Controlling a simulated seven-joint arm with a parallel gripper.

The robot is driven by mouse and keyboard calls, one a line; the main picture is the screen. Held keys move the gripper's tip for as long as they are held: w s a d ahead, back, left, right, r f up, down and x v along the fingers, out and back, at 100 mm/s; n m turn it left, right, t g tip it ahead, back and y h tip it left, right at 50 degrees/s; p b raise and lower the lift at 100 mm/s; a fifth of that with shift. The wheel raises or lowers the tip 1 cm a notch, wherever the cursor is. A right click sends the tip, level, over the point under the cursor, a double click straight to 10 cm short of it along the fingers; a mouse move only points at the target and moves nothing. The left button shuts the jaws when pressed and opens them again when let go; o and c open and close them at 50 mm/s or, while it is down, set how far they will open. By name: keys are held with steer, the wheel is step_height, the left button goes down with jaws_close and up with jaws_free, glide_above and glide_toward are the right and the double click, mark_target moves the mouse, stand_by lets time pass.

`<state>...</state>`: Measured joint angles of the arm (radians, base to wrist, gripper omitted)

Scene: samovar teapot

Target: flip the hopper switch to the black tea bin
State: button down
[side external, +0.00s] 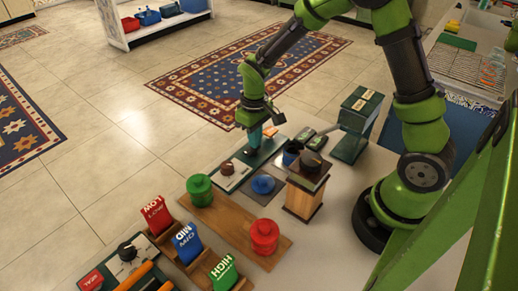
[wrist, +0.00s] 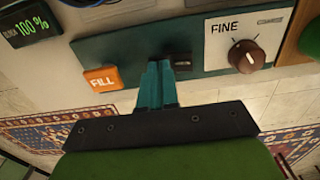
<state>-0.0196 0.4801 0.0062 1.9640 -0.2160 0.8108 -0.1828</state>
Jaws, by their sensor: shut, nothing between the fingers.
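My gripper (side external: 254,140) has teal fingers pressed together and points down at a dark green panel. In the wrist view its fingertips (wrist: 156,70) are over this panel (wrist: 120,48), just left of a small dark switch-like piece (wrist: 182,62). I cannot tell whether they touch it. An orange FILL button (wrist: 101,78) sits to their left. No black tea label is readable, and I cannot tell which way the small piece is set. A dark green box (side external: 350,147) with two pale labels on top stands right of my gripper; the labels are too small to read.
A brown knob (wrist: 247,57) marked FINE is right of the fingers, and a display (wrist: 30,25) reads 100 %. A wooden stand (side external: 305,199), green canister (side external: 200,190), red canister (side external: 265,236) and LOW, MID and HIGH blocks occupy the table nearer the camera.

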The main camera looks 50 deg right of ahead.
mark_target(259, 155)
steer(key=shift+f, duration=0.1)
step_height(259, 155, up, 7)
stand_by(0.9)
steer(key=s+a+r+m+t+y, duration=0.2)
steer(key=s+r+m+t, duration=0.2)
steer(key=s+r, duration=1.1)
steer(key=t, duration=0.3)
steer(key=shift+s+a, duration=0.15)
